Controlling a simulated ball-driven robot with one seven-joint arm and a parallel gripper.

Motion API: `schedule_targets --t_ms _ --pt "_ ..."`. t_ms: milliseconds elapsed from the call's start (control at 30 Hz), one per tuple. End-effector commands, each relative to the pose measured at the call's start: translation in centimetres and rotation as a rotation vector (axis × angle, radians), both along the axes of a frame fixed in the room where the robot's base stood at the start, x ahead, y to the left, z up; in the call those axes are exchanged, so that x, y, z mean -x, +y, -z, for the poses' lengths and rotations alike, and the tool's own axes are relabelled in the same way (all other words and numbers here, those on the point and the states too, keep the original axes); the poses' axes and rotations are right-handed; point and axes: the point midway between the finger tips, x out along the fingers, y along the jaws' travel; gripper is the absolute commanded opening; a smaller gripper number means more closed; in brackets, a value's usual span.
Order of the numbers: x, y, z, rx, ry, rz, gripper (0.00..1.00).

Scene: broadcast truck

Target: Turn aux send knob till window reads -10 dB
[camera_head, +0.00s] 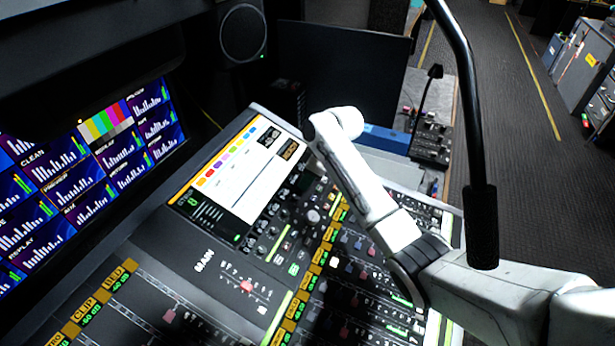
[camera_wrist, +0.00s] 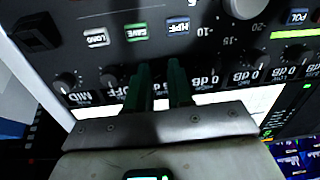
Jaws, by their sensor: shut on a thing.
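In the wrist view my gripper (camera_wrist: 161,68) reaches into a row of small dark knobs on the console panel, its two green fingers close together. It is shut on a knob, which the fingers mostly hide. The small window by this knob is partly covered by the fingers, and I cannot read it. Neighbouring knobs stand on the left (camera_wrist: 109,77) and right (camera_wrist: 208,58). A window (camera_wrist: 118,103) on the left reads OFF, and one (camera_wrist: 205,80) on the right reads 0 dB, upside down.
A large pale knob (camera_wrist: 243,7) with a -10, -15, -20 scale sits above the row. Lit buttons, including a green one (camera_wrist: 137,31), are near the fingers. In the head view a gooseneck microphone (camera_head: 482,220) stands close to my arm, and a dark monitor (camera_head: 340,70) is behind.

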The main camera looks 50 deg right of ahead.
Motion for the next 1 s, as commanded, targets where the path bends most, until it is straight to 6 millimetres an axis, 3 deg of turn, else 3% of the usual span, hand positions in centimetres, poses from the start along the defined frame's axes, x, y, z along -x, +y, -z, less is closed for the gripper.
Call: schedule_targets --t_ms 600,1000 --pt "0.03 0.04 -0.20 -0.139 0.050 0.348 0.00" --pt "0.03 0.00 -0.03 -0.165 0.059 0.415 0.00"
